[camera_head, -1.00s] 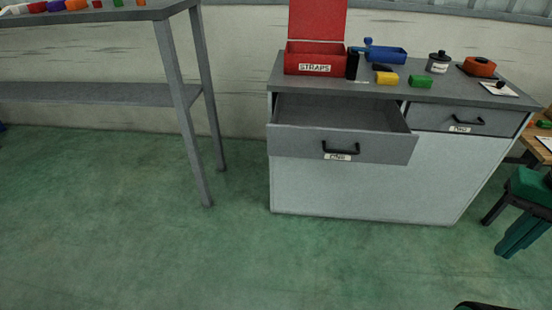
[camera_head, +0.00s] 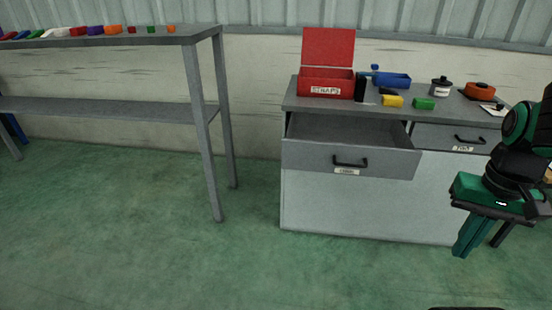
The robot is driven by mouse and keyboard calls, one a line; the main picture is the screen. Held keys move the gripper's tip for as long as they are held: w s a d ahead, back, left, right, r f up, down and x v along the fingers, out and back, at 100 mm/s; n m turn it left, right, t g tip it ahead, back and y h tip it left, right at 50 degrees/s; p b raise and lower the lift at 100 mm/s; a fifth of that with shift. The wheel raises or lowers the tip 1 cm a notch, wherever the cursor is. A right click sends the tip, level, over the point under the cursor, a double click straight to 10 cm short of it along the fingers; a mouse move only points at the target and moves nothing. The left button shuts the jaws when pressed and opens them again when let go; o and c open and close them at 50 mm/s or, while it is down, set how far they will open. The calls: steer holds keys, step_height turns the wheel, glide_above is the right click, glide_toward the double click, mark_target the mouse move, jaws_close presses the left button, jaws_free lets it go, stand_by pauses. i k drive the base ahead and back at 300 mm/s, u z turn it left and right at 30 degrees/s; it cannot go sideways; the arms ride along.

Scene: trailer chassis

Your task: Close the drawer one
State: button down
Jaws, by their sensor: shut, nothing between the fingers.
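The left drawer (camera_head: 345,161) of the grey cabinet (camera_head: 350,205) is pulled out, with its empty-looking interior showing. It has a black handle and a small label too blurred to read surely. The right drawer (camera_head: 440,140) is shut, and its label (camera_head: 463,149) seems to read TWO. My gripper (camera_head: 464,250) is at the right, green, with its fingers pointing down and shut on nothing. It appears in front of the cabinet's right part, apart from the open drawer's handle (camera_head: 351,162).
On the cabinet top stand an open red straps box (camera_head: 326,81), a blue bin (camera_head: 392,79), yellow (camera_head: 393,101) and green (camera_head: 424,104) blocks, and a dark-lidded jar (camera_head: 441,87). A grey shelf table (camera_head: 110,38) with small coloured items stands at left. The floor in front is clear.

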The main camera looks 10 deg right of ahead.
mark_target(381, 148)
steer(key=u, duration=0.05)
steer(key=i, duration=1)
steer(key=z, duration=0.05)
